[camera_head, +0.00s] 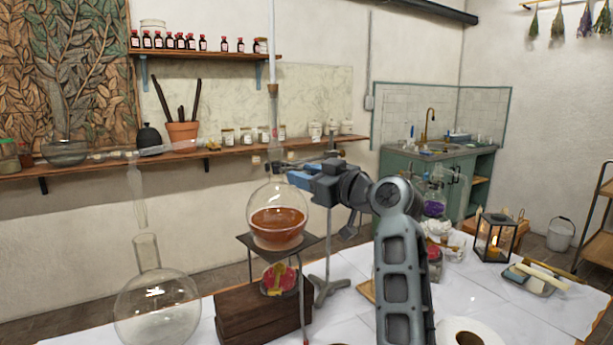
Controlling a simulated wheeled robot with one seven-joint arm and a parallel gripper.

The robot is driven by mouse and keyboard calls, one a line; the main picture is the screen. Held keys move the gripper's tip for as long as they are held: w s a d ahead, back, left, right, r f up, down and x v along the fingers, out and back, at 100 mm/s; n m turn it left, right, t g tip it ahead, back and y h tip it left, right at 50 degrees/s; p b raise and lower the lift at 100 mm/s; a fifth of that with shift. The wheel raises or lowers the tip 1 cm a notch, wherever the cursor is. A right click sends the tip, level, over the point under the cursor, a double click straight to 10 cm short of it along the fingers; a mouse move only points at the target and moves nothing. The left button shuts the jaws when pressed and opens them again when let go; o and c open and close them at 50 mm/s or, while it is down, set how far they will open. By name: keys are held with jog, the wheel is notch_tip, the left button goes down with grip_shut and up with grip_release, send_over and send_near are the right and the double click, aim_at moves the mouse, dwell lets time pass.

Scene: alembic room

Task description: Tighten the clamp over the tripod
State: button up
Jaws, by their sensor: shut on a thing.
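A tripod (308,262) with a dark flat top stands on the table. A round flask (278,222) of reddish-brown liquid sits on it. A grey clamp stand (328,272) rises just behind and to the right. The clamp (318,160) reaches from its rod toward the flask's neck; its jaws and screw are too small or covered to make out. My gripper (300,179) comes from the right, with blue fingers at clamp height, right of the neck. It is shut on part of the clamp, which the fingers hide.
A wooden block (255,312) and a small red-and-yellow item (279,279) are under the tripod. A large clear flask (157,308) stands at front left. A lantern (495,238) and a tray (531,279) are at right.

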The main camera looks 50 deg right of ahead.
jog(key=shift+m, duration=0.9)
jog(key=o, duration=1)
jog(key=shift+s+a+b, duration=0.15)
jog(key=shift+s+b, duration=0.55)
jog(key=shift+s, duration=3.2)
